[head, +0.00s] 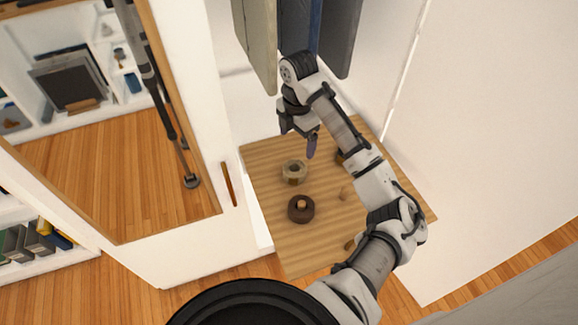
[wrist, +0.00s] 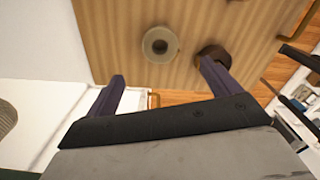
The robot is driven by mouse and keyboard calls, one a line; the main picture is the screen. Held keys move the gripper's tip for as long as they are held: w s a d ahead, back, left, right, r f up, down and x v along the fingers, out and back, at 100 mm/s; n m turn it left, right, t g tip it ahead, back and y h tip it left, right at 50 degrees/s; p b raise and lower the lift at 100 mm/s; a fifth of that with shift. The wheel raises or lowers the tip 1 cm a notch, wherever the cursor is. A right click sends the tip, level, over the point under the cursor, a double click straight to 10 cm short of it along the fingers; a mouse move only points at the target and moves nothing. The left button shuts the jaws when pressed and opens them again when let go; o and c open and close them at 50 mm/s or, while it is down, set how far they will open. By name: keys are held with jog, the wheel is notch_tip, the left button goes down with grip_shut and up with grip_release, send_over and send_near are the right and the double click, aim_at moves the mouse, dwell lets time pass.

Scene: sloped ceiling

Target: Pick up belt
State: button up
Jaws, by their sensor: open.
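Two coiled, ring-shaped items that look like rolled belts sit on a wooden surface. The tan coil (head: 294,180) is nearer the back, and it also shows in the wrist view (wrist: 173,41). The dark brown coil (head: 301,217) is in front of it and shows at the right in the wrist view (wrist: 208,50). I cannot tell which one the task means. My gripper (head: 311,147) is above the surface, behind and right of the tan coil. In the wrist view its two purple fingers (wrist: 162,80) are wide apart with nothing between them.
The wooden surface (head: 264,225) has small knobs and another brown item (head: 340,157) partly hidden by my arm. Hanging garments (head: 300,35) are close above my gripper. White walls flank the surface, and a mirror (head: 110,160) stands at left.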

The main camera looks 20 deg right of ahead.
send_over(295, 167)
jog(key=s, duration=0.2)
jog(key=f, duration=0.7)
jog(key=shift+w+a+f, duration=0.15)
jog(key=shift+w+f, duration=0.05)
jog(key=shift+f, duration=0.1)
jog(key=shift+w+a+f+p, duration=0.15)
jog(key=shift+f+p, duration=0.65)
jog(key=shift+f, duration=1.9)
jog(key=c, duration=1.1)
jog(key=shift+c, duration=0.2)
jog(key=shift+r, duration=0.2)
